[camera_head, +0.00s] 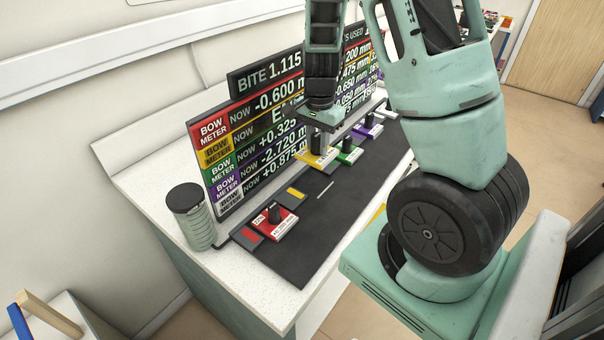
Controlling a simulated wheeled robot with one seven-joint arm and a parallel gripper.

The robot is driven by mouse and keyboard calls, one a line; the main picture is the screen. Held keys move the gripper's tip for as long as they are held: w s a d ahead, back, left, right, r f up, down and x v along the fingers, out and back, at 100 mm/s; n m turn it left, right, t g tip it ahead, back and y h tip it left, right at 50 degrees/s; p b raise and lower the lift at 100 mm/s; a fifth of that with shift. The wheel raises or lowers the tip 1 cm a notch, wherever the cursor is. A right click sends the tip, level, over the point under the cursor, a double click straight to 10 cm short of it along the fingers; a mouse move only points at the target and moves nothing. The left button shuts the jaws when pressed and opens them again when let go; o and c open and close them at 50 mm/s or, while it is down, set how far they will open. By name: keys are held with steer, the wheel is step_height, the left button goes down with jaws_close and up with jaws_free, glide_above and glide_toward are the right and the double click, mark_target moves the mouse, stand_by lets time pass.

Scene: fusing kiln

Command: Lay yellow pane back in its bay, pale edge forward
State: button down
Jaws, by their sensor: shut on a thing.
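The yellow pane (318,160), a small slab with a dark knob, is in the head view just below my gripper (321,128). My gripper is shut on it, seemingly by the knob. The pane is up and to the right of the yellow marker (297,193) on the dark mat. Whether the pane touches the mat cannot be told. Right of the yellow marker is a bare stretch of mat with a short white line (325,189).
A red pane (284,228) sits on the dark mat (300,262) beside its red marker. Green (347,155), purple (367,130) and white (389,114) panes stand beyond. The readout board (232,152) rises close behind. A ribbed canister (191,218) stands at left.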

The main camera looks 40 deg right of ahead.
step_height(320, 180, down, 10)
steer(key=shift+w+r, duration=0.1)
stand_by(0.4)
steer(key=c, duration=1.2)
jaws_free()
steer(key=shift+o, duration=0.2)
